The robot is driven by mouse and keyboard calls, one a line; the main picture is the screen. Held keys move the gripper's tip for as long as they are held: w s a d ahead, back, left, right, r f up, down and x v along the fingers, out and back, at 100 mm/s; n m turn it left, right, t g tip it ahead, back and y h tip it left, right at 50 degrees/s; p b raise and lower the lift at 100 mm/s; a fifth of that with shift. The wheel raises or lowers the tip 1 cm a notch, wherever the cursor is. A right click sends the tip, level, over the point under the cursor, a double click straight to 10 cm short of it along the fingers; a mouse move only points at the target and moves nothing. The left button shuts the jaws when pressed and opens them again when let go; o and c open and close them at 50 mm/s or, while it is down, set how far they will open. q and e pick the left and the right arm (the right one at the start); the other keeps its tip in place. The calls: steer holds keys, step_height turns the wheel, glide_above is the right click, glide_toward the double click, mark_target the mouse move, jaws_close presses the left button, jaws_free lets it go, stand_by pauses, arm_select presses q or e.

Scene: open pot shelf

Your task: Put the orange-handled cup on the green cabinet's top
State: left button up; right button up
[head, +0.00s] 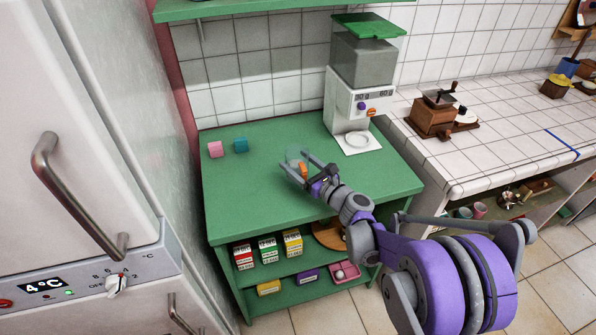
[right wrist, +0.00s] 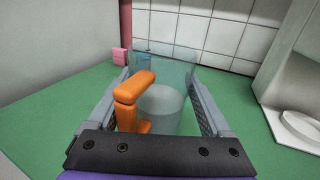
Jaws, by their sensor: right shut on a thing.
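The orange-handled cup (head: 293,155) is a clear glass cup with an orange handle. It is over the middle of the green cabinet's top (head: 255,185), apparently upright. My right gripper (head: 294,164) is shut on it. In the right wrist view the orange handle (right wrist: 128,100) faces me, and the clear glass body (right wrist: 165,105) is between the two fingers. I cannot tell whether the cup's base touches the green top or hangs just above it. My left gripper is not in view.
A pink block (head: 215,149) and a teal block (head: 241,145) lie at the back left of the top. A white grinder (head: 345,105) stands at the back right. The fridge (head: 100,150) borders the left side.

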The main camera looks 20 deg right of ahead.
mark_target(298, 171)
step_height(298, 171, down, 4)
steer(key=shift+r, duration=0.25)
steer(key=shift+f+b, duration=0.1)
steer(key=shift+b, duration=0.2)
steer(key=o, duration=1.3)
